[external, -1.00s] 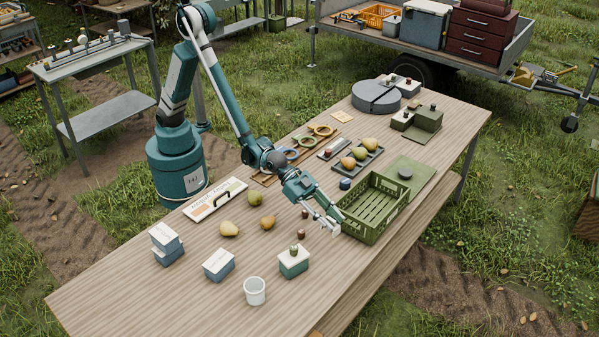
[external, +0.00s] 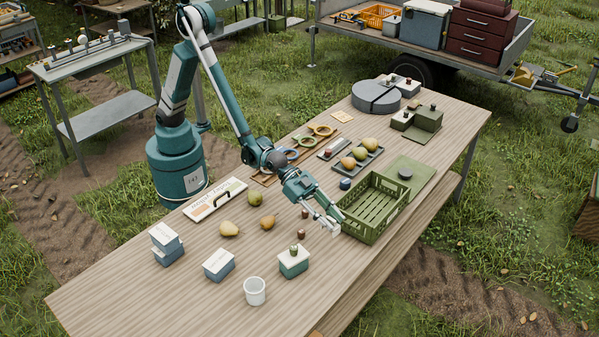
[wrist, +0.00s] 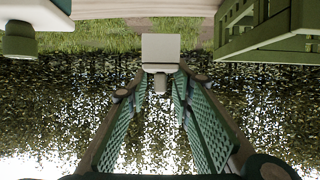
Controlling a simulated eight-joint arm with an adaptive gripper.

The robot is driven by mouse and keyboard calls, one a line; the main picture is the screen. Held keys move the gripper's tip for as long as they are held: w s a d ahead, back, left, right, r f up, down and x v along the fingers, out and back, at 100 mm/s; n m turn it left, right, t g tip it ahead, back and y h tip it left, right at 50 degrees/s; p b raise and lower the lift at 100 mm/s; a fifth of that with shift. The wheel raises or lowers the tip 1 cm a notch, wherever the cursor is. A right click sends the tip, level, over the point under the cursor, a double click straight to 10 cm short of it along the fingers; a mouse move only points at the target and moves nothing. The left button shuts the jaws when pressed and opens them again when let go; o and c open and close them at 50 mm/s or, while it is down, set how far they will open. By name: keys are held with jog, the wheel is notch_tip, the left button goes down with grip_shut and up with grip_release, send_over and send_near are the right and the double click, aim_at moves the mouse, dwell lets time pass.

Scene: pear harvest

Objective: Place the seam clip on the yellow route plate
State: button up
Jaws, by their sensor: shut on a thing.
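My gripper (external: 328,222) is low over the table, just left of the green crate. In the wrist view its fingers (wrist: 160,82) are closed around the narrow stub of a pale grey, square-faced piece, which I take to be the seam clip (wrist: 160,47). The clip shows only as a small pale spot at the fingertips in the external view. A small pale yellow plate (external: 342,116), possibly the yellow route plate, lies flat toward the table's far edge, well away from my gripper. Its markings are too small to read.
The green crate (external: 372,207) stands close to my gripper. A white-topped box with a green knob (external: 293,262) and a white cup (external: 255,291) stand nearer the front. Pears (external: 229,229), a pear tray (external: 373,160) and a ring board (external: 267,179) occupy the tabletop.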

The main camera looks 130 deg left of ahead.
aim_at(331, 218)
notch_tip(331, 218, up, 6)
jog(key=shift+f, duration=0.15)
jog(key=s+a+n+g+y, duration=0.1)
jog(key=s+a+n+y, duration=0.3)
jog(key=a, duration=1.2)
jog(key=s+a+n+y, duration=0.1)
jog(key=s+a, duration=0.4)
jog(key=a, duration=1.2)
jog(key=s+a+n+g+y, duration=0.1)
jog(key=s+a+n+y, duration=0.3)
jog(key=a, duration=1.2)
jog(key=s+a+n+g+y, duration=0.5)
jog(key=s+a+g, duration=0.1)
jog(key=s+a, duration=3.05)
jog(key=f, duration=0.1)
jog(key=s+d+f, duration=0.1)
jog(key=f, duration=0.1)
jog(key=s+f, duration=0.1)
jog(key=f, duration=0.1)
jog(key=shift+s+d, duration=0.2)
jog(key=shift+s, duration=0.05)
jog(key=shift+f, duration=0.2)
jog(key=shift+f+b, duration=1.05)
jog(key=shift+f, duration=1.95)
